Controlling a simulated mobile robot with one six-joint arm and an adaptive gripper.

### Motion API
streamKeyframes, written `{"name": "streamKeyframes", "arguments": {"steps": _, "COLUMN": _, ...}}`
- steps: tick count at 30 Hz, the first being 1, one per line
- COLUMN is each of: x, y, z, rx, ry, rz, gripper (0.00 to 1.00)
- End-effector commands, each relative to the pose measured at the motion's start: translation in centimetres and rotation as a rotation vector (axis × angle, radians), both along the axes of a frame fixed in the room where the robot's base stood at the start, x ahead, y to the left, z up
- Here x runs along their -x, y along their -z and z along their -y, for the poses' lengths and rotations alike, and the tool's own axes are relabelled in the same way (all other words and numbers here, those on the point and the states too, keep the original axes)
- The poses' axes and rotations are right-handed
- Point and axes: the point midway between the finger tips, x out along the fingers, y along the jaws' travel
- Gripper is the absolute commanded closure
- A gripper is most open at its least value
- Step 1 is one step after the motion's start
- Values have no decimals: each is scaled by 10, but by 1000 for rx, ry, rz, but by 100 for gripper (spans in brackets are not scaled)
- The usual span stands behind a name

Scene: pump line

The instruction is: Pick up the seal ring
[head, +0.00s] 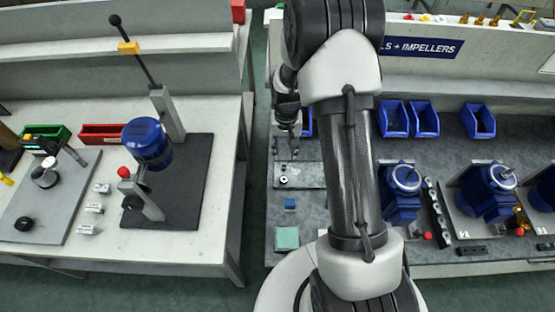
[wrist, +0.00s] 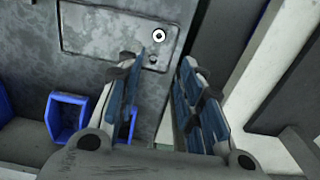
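A small ring (wrist: 159,34), white with a dark centre, lies on a grey plate (wrist: 105,20) in the wrist view; it looks like the seal ring. In the head view it appears as a tiny spot (head: 284,180) on the same plate (head: 306,169). My gripper (wrist: 162,58) is open, with blue pads on both fingers and nothing visible between them. The ring shows just beyond the fingertips, apart from them. In the head view my gripper (head: 289,128) hangs behind the plate, partly hidden by my arm.
Blue bins (head: 425,119) stand along the back of the grey bench. A blue block (head: 291,203) and a teal block (head: 287,238) lie in front of the plate. Pump units (head: 400,205) stand to the right. A gap separates the left bench (head: 200,240).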

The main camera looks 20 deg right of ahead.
Motion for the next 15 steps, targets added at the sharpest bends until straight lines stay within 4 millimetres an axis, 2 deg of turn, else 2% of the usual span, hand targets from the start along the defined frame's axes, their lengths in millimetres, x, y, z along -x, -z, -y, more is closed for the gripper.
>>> {"name": "streamKeyframes", "arguments": {"steps": 5, "x": 0, "y": 24, "z": 2, "rx": -3, "ry": 10, "rz": -12, "gripper": 66}}
{"name": "streamKeyframes", "arguments": {"steps": 15, "x": 1, "y": 98, "z": 2, "rx": -3, "ry": 9, "rz": -13, "gripper": 66}}
